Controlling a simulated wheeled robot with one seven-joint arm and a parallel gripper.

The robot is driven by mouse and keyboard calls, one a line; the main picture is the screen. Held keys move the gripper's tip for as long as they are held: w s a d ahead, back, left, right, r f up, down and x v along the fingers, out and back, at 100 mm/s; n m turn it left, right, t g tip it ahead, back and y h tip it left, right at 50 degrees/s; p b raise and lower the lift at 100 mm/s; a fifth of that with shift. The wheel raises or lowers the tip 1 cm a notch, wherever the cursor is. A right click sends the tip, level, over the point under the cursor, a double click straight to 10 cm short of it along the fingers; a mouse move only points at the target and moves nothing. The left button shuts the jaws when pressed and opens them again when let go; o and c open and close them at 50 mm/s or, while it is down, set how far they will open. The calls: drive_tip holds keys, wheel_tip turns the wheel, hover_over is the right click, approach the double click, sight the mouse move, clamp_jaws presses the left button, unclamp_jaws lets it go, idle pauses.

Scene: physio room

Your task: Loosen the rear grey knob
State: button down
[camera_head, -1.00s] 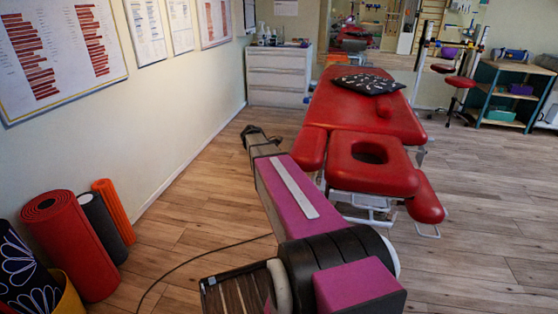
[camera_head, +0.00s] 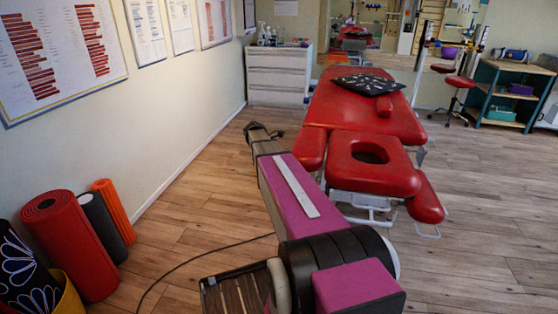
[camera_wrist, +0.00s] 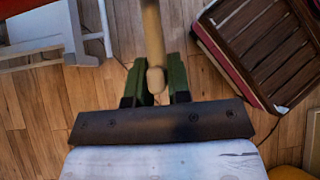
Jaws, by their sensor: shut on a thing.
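I cannot make out a grey knob in either view. In the wrist view my gripper (camera_wrist: 158,88) has green fingers, shut on a pale wooden rod (camera_wrist: 153,35). The rod runs down from the top edge, and its rounded end lies between the fingers. What the rod's other end joins is out of view. In the head view my magenta arm reaches away along the left side of the red treatment table (camera_head: 375,105). The gripper itself cannot be clearly seen there.
A dark slatted wooden piece (camera_wrist: 265,45) lies at the right in the wrist view. Rolled mats (camera_head: 70,245) stand by the left wall. White drawers (camera_head: 278,75) stand at the back. A cable (camera_head: 190,262) crosses the floor. Free floor lies right of the table.

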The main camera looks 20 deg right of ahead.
drive_tip(key=c, duration=1.1)
unclamp_jaws()
drive_tip(key=v, duration=1)
drive_tip(key=shift+w+a+r, duration=0.15)
drive_tip(key=shift+a+r, duration=0.15)
drive_tip(key=s+a+f+m+t+y, duration=0.2)
drive_tip(key=s+a+f+m, duration=0.2)
drive_tip(key=s, duration=0.4)
drive_tip(key=s+a+f+m+t+y, duration=0.2)
drive_tip(key=s+a+f+m, duration=0.2)
drive_tip(key=s+f, duration=0.2)
drive_tip(key=s+a+f+m+t+y, duration=0.2)
drive_tip(key=s+a+f, duration=0.3)
drive_tip(key=s, duration=0.5)
drive_tip(key=shift+f+m+y, duration=0.3)
drive_tip(key=shift+m+y, duration=0.1)
drive_tip(key=shift+m, duration=0.5)
